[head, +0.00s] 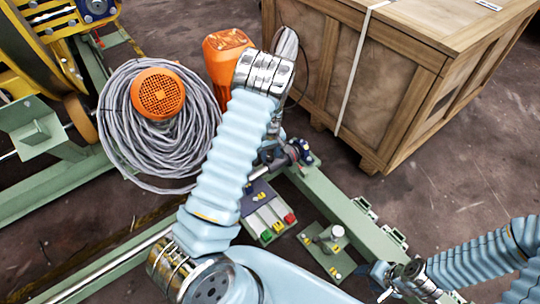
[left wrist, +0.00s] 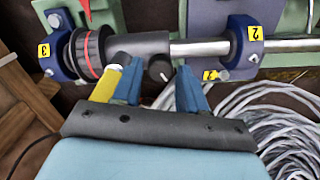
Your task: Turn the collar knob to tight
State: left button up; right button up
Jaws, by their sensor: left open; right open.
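In the left wrist view, a dark collar (head: 272,155) (left wrist: 148,44) sits on a steel shaft. Its small round knob (left wrist: 160,70) has a white pointer line slanting down to the right. My left gripper (left wrist: 158,82) is open, its blue fingers on either side of the knob, with nothing held; I cannot tell whether they touch it. In the head view my left arm hides most of this gripper (head: 287,152). My right gripper (head: 383,278) is open and empty at the lower right, away from the collar.
A black wheel with a red ring (left wrist: 88,52) and a yellow cylindrical piece (left wrist: 106,84) are beside the collar. Blue shaft brackets (left wrist: 243,45) carry numbered yellow labels. A button box (head: 268,218), a coiled grey cable (head: 160,125) and a wooden crate (head: 385,75) are around.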

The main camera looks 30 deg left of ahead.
pick_arm(q)
jog(key=shift+f, duration=0.35)
jog(key=c, duration=0.8)
jog(key=shift+o, duration=0.2)
